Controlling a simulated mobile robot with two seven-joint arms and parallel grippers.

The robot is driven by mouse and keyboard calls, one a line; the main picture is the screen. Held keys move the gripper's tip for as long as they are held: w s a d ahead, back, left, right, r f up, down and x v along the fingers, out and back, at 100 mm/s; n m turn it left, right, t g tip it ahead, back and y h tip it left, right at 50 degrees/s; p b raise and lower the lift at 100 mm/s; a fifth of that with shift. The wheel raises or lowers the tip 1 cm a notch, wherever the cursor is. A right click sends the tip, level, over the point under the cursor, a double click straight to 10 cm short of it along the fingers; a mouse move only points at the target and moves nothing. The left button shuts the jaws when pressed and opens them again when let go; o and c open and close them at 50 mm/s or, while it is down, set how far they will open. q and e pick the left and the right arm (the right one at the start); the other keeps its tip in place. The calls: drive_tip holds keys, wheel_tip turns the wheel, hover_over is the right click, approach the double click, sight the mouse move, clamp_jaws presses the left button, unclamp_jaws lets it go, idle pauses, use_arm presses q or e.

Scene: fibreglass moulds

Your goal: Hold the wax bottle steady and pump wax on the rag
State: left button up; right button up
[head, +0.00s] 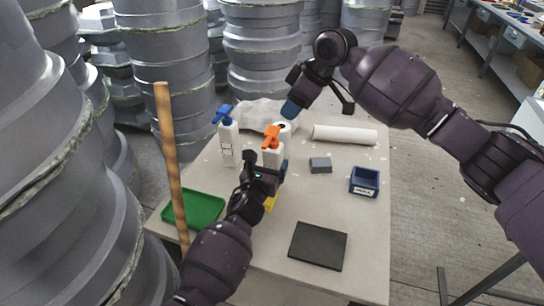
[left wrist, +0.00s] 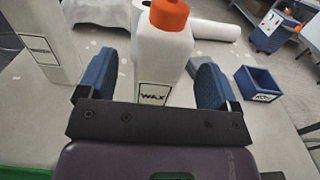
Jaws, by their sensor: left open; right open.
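The white wax bottle (head: 273,157) with an orange pump head (head: 271,137) stands upright on the table. In the left wrist view the bottle (left wrist: 165,60) shows its WAX label between the two blue fingertips. My left gripper (head: 267,165) is open at the bottle's near side, with a finger on each side and gaps visible. My right gripper (head: 293,105) is open and empty, above the table behind and slightly right of the orange pump. A crumpled pale cloth (head: 256,113), which looks like the rag, lies at the back of the table.
A blue-pumped white bottle (head: 228,143) stands left of the wax. A white roll (head: 345,135), grey block (head: 320,165) and blue bin (head: 365,181) are to the right. A green tray (head: 199,207), wooden pole (head: 171,165) and dark mat (head: 318,246) are nearer. Grey moulds crowd the left.

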use_arm(q)
drive_tip(key=shift+x, duration=1.75)
drive_tip(key=shift+c, duration=0.4)
drive_tip(key=c, duration=1)
drive_tip(key=shift+c, duration=0.2)
